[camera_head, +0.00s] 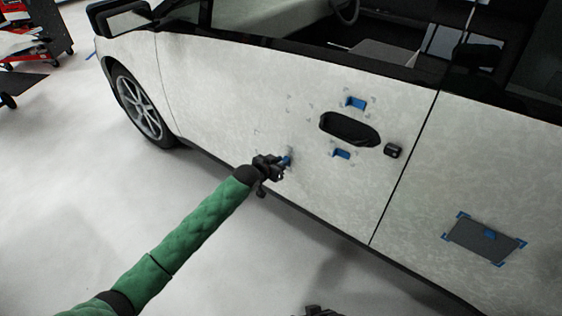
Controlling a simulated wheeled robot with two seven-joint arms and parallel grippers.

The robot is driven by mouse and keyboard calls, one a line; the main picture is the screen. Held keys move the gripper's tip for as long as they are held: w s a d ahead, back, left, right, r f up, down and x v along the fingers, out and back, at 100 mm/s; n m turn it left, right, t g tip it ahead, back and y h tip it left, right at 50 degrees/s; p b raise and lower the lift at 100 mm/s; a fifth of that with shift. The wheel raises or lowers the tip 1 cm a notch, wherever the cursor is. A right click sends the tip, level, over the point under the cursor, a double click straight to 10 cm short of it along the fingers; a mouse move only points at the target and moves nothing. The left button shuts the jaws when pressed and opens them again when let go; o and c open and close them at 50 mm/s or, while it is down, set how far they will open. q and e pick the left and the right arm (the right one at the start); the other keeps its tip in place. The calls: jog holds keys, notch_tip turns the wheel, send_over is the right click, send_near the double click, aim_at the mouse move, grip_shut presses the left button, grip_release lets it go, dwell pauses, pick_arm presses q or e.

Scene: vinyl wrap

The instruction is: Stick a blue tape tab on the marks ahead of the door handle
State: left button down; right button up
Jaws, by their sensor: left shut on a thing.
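My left gripper (281,164) is shut on a small blue tape tab (287,160), low and to the left of the door handle (350,128). The tab is close to the pale door; I cannot tell whether it touches. Faint grey marks (257,131) show on the door left of the handle, and the gripper partly covers that area. One blue tab (355,103) is on the door above the handle and another (341,153) below it. A dark part at the bottom edge looks like my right gripper (321,311), mostly cut off.
A small black fitting (392,151) is right of the handle. A red cart (50,35) stands far left.

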pick_arm(q)
jog(key=shift+s+a, duration=0.2)
jog(key=shift+s, duration=0.05)
dwell(0.3)
jog(key=s+a+p, duration=0.4)
jog(key=s, duration=0.1)
jog(key=shift+s+p, duration=0.3)
dwell(1.1)
